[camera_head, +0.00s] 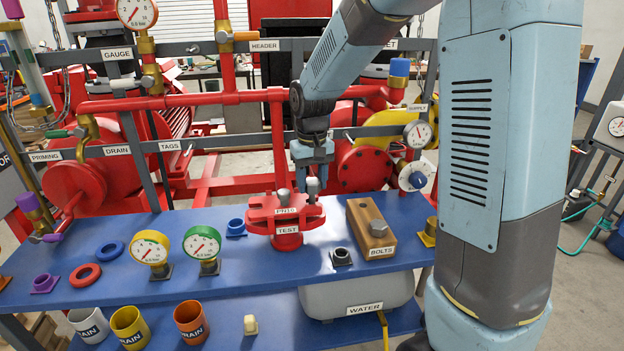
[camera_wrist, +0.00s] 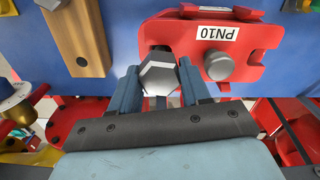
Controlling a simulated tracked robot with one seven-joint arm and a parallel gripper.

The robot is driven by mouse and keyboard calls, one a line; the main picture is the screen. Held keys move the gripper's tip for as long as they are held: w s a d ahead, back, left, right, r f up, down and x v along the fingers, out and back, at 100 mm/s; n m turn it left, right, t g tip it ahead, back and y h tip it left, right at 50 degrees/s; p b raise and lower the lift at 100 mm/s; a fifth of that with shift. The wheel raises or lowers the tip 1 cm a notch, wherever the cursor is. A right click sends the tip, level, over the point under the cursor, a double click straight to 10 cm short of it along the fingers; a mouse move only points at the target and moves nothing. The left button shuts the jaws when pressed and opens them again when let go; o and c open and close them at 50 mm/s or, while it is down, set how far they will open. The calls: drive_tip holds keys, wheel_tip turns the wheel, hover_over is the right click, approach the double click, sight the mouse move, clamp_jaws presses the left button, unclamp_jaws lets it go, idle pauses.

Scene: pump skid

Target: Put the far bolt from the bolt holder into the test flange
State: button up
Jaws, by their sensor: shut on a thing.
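The red test flange (camera_head: 262,218), marked TEST and PN10, stands on the blue bench; it also shows in the wrist view (camera_wrist: 245,30). My gripper (camera_head: 313,178) is shut on a grey hex bolt (camera_wrist: 158,76), with one blue finger on each side of its head. The held bolt is at the flange's right side in the head view; I cannot tell how deep its shank sits in the flange.
A yellow gauge (camera_head: 150,248) and a green gauge (camera_head: 202,244) stand left of the flange. A dark fitting (camera_head: 342,257) sits in front, between flange and holder. Red pipework (camera_head: 230,98) and grey rails rise behind the bench. Some bench surface near the front is clear.

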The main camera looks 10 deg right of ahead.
drive_tip(key=shift+f, duration=1.55)
idle(0.4)
drive_tip(key=o, duration=1.1)
drive_tip(key=shift+o, duration=0.2)
wheel_tip(320, 180, up, 13)
drive_tip(key=s+d+r+t, duration=0.1)
drive_tip(key=s+d, duration=0.3)
drive_tip(key=s, duration=0.4)
drive_tip(key=s+d+r+m+t, duration=0.1)
drive_tip(key=s+d, duration=0.3)
drive_tip(key=s, duration=0.4)
drive_tip(key=s+d+r+m+t, duration=0.1)
drive_tip(key=s+d+r+t, duration=0.2)
drive_tip(key=s, duration=0.4)
drive_tip(key=shift+s+d+t, duration=0.3)
drive_tip(key=shift+s+d, duration=0.1)
drive_tip(key=shift+d, duration=0.1)
